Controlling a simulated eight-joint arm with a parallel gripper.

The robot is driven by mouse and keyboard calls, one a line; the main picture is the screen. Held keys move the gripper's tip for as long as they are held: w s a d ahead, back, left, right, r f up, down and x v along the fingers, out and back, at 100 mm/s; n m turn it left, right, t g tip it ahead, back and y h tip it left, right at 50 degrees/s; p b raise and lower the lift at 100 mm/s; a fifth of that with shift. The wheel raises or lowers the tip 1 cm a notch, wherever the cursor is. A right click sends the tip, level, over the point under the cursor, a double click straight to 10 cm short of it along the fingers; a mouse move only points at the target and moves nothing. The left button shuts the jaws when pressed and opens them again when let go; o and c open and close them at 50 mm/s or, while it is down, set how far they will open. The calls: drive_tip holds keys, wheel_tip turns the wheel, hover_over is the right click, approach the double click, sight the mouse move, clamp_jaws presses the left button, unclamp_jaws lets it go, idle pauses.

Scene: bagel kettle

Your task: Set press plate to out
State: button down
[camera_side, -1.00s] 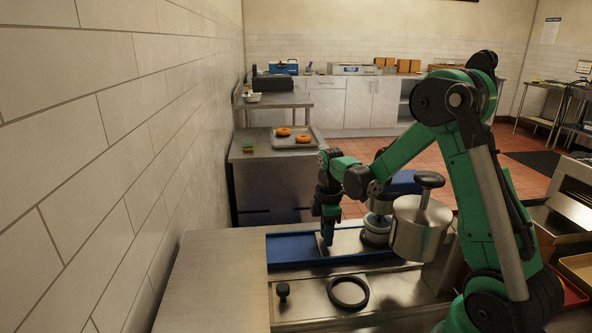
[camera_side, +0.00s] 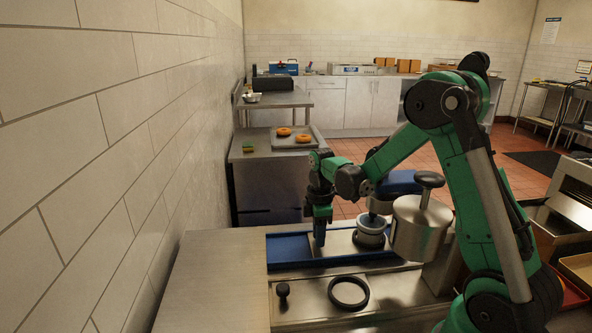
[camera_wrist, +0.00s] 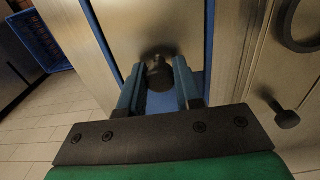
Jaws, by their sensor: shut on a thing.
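The press plate (camera_side: 342,243) is a flat metal slide lying in a blue track (camera_side: 290,252) on the steel bench. It also shows in the wrist view (camera_wrist: 160,25), with a dark knob (camera_wrist: 158,74) at its near end. My gripper (camera_side: 320,240) points down at the left end of the plate. In the wrist view its two blue fingers (camera_wrist: 157,82) stand either side of the knob, shut on it. The fingers hide the knob in the side view. A round metal piece (camera_side: 370,232) sits at the plate's right end.
A metal cylinder with a dark handle (camera_side: 421,228) stands close right of the track. A black ring (camera_side: 348,292) and a small dark knob (camera_side: 283,291) are on the front panel. The bench left of the track (camera_side: 215,280) is clear. Bagels (camera_side: 303,138) lie on a tray behind.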

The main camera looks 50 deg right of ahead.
drive_tip(key=w+a, duration=0.6)
drive_tip(key=shift+w+a, duration=0.35)
drive_tip(key=c, duration=0.6)
unclamp_jaws()
drive_tip(key=shift+r, duration=0.1)
drive_tip(key=shift+r, duration=2.75)
drive_tip(key=s+a+r+m+t, duration=0.2)
drive_tip(key=s+m, duration=0.1)
drive_tip(key=s, duration=0.1)
drive_tip(key=s+a+r+m+t, duration=0.1)
drive_tip(key=s+a+m+t, duration=0.1)
drive_tip(key=s+a+m, duration=0.1)
drive_tip(key=s+a+r+m+t, duration=0.2)
drive_tip(key=s+m+t, duration=0.1)
drive_tip(key=s, duration=0.2)
drive_tip(key=shift+s+a+r, duration=0.3)
drive_tip(key=shift+a+r, duration=0.05)
